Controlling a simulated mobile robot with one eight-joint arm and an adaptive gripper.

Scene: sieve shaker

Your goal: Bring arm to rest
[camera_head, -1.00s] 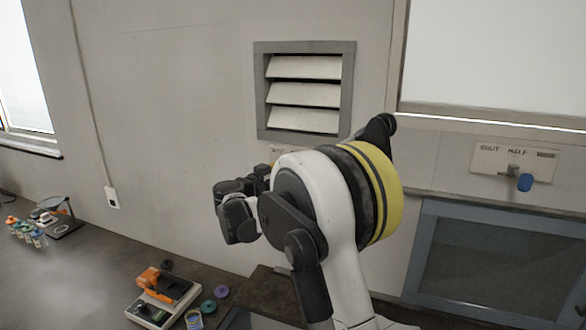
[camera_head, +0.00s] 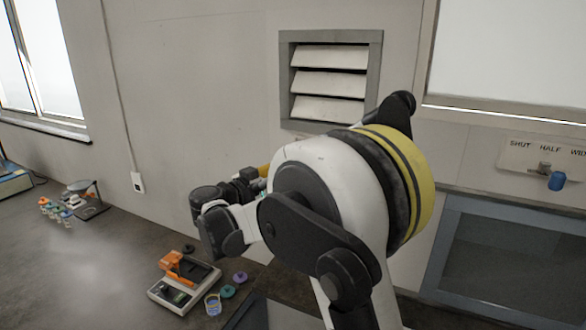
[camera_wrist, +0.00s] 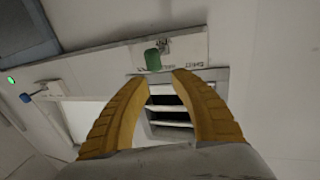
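My arm, white and black with a yellow band, is folded in front of the wall in the head view. My gripper is mostly hidden behind it there; only a bit of yellow finger (camera_head: 263,170) shows. In the wrist view my gripper (camera_wrist: 163,73) has two curved yellow fingers with a gap between their tips and nothing held. Beyond the tips, a green knob (camera_wrist: 153,60) sits on a pale labelled wall panel (camera_wrist: 185,48), appearing apart from the fingers.
A louvred vent (camera_head: 329,82) is on the wall behind the arm. A panel with a blue knob (camera_head: 556,181) is at right, above a blue-grey framed cabinet (camera_head: 450,225). The dark bench (camera_head: 85,265) holds an orange-and-white device (camera_head: 183,281), coloured lids and small jars.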

